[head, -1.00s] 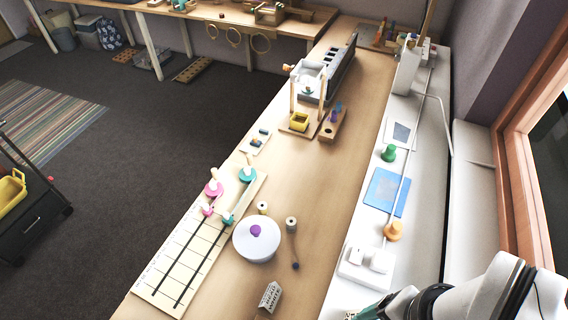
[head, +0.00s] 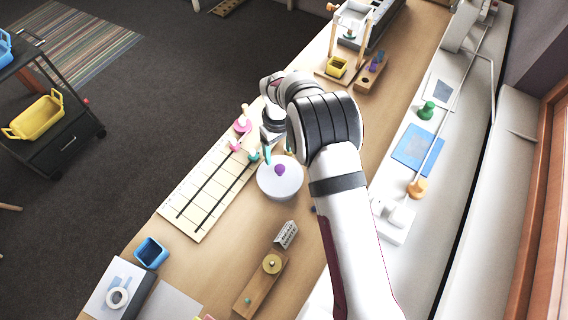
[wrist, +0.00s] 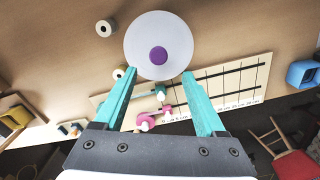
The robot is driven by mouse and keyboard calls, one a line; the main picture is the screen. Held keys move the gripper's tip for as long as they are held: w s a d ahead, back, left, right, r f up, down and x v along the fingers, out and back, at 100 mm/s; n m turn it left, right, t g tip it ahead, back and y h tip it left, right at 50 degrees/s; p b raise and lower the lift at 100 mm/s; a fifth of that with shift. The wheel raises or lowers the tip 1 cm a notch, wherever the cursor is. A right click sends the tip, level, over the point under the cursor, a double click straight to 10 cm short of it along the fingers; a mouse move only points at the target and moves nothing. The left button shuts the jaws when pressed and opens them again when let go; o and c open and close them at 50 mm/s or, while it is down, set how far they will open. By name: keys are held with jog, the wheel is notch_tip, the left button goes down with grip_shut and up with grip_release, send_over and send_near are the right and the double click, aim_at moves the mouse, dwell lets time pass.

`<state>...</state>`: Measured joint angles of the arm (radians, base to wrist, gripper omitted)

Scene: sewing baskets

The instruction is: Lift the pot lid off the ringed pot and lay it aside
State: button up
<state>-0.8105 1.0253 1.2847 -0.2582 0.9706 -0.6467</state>
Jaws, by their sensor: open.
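The pot lid (head: 268,180) is a pale grey-white disc with a purple knob (head: 280,170). It sits on the pot on the wooden table, right of the lined board. In the wrist view the lid (wrist: 140,32) is seen from above with its purple knob (wrist: 158,54) near its middle. The lid hides most of the pot, and I cannot make out its ring. My gripper (wrist: 159,74) is open and empty. Its teal fingers spread to either side below the knob in the wrist view, and I cannot tell their height above the lid. It also shows in the head view (head: 267,155), partly hidden by my arm.
The lined board (head: 207,198) with pink and teal pegs lies left of the pot. Wooden spools (wrist: 107,28) stand near the lid. A small white lettered box (head: 287,235) and a wooden block (head: 258,285) stand nearer.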

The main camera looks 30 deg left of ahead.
aim_at(280, 168)
notch_tip(280, 168, down, 10)
jog(key=shift+w+f, duration=0.15)
jog(key=shift+f, duration=0.1)
grip_shut()
